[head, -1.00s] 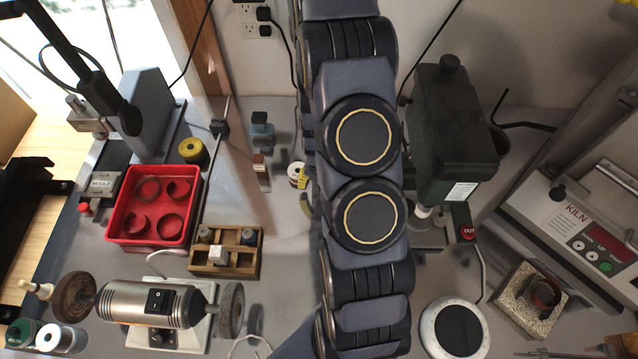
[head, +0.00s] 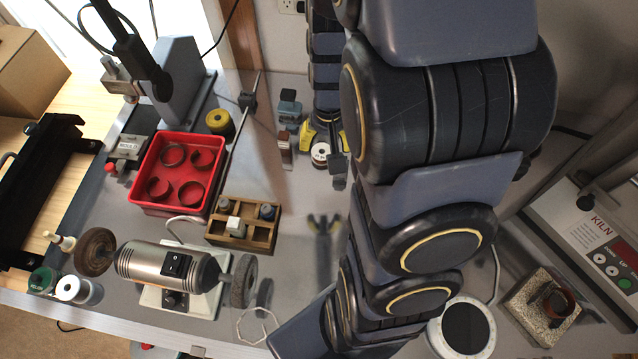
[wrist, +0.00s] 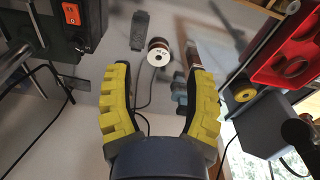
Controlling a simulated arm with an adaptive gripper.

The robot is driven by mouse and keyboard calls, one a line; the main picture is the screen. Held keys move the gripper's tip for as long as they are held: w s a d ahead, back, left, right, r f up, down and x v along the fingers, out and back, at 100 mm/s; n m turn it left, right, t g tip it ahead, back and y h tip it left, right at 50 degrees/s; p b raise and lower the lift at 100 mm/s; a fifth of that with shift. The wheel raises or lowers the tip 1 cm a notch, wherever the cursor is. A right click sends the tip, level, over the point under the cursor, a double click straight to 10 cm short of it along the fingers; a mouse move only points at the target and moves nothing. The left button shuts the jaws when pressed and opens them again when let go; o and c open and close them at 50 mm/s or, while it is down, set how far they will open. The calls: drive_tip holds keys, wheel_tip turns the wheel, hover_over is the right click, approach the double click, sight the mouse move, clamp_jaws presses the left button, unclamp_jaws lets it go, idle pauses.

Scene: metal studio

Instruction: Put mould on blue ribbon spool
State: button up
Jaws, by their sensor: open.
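My gripper (head: 325,138) hangs over the back of the bench in the head view, its yellow fingers spread and empty. In the wrist view the open gripper (wrist: 160,72) faces a small spool-like piece with a white labelled top (wrist: 158,54) and a brownish rim, which sits beyond and between the fingertips. The same white-topped piece (head: 320,153) stands on the bench in the head view. A grey block (head: 130,147) at left bears a label that seems to read MOULD. No spool is clearly blue; a yellow spool (head: 219,122) and green (head: 43,281) and white (head: 76,289) ones show.
A red tray (head: 183,173) with dark red rings stands left. A wooden rack (head: 243,223) and a bench grinder (head: 168,268) are in front. A blue-grey bottle (head: 289,108) and a small brown bottle (head: 285,148) stand close left of my gripper. A kiln (head: 592,238) is right.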

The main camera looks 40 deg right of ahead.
drive_tip(key=s+a+r+n+g, duration=0.1)
drive_tip(key=s+a+r+n, duration=0.3)
drive_tip(key=a+r, duration=0.5)
drive_tip(key=shift+s+a+y, duration=0.4)
drive_tip(key=shift+s, duration=0.25)
drive_tip(key=shift+o, duration=1.4)
drive_tip(key=s+a+r+n+g, duration=0.1)
drive_tip(key=s+a+r+n, duration=0.2)
drive_tip(key=s+r, duration=0.2)
drive_tip(key=s, duration=0.3)
drive_tip(key=shift+a, duration=0.25)
drive_tip(key=o, duration=0.5)
drive_tip(key=shift+s+r+h, duration=0.2)
drive_tip(key=shift+s+h, duration=0.1)
drive_tip(key=shift+s, duration=0.1)
